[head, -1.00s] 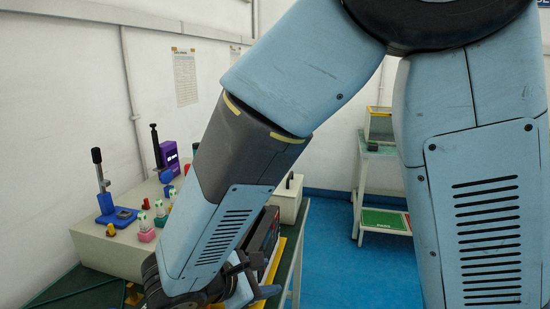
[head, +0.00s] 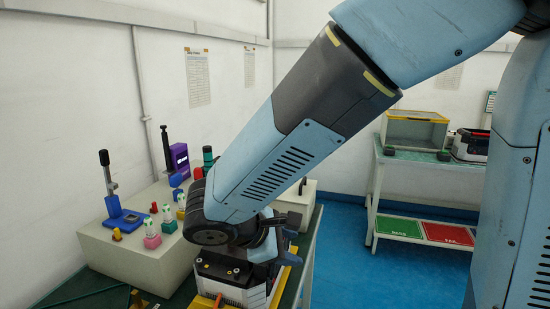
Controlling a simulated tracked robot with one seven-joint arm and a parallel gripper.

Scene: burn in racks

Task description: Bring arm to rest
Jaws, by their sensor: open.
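My arm reaches down from the upper right of the head view, its wrist over the bench at the left. My gripper (head: 272,236) shows only partly at the arm's lower end, beside the black wrist joint. It is open; its fingertips are hard to make out, and I see nothing held in it. Just below it is a dark and pale device with a vented side (head: 232,276), in a yellow frame (head: 258,302). The wrist hides part of this device, and I cannot tell whether the gripper touches it.
A pale fixture box (head: 130,250) carries a blue lever press (head: 122,217), a purple unit (head: 180,160) and several coloured plugs. A green-topped table (head: 408,155) at right holds a yellow-framed bin (head: 415,130). Red (head: 447,233) and green (head: 398,227) trays sit below. Blue floor between is clear.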

